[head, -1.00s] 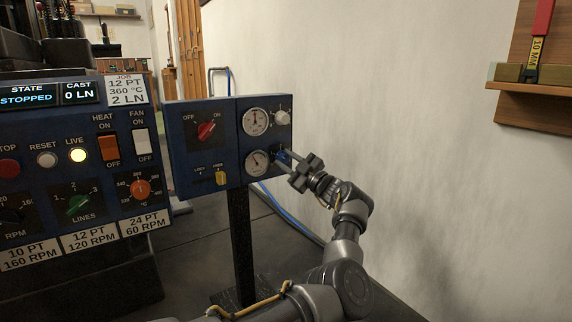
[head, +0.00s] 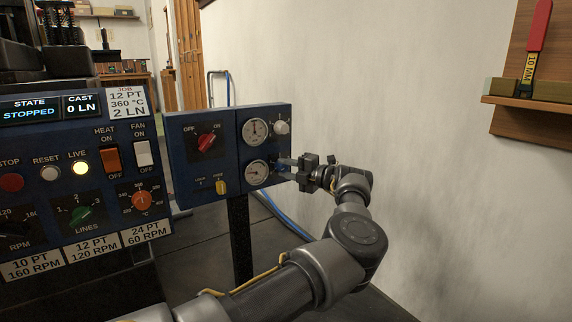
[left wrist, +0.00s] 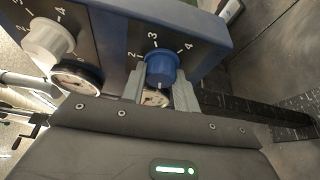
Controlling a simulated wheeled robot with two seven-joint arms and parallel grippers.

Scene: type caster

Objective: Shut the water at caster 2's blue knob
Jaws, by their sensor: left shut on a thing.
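The blue knob (left wrist: 161,68) sits on the right of the blue control box, low beside the lower gauge (head: 256,173). It also shows in the head view (head: 281,170), mostly hidden by the fingers. In the left wrist view it stands between my fingertips, with 2, 3 and 4 marked around it. My left gripper (head: 285,168) reaches it from the right and is shut on the knob; its fingers also show in the left wrist view (left wrist: 161,84). My right gripper is not in view.
A white knob (head: 281,128) sits above the blue one, beside the upper gauge (head: 255,131). A red switch (head: 206,142) and a yellow lever (head: 221,187) are on the same box. The main panel (head: 75,180) stands left. The pale wall (head: 420,150) is at right.

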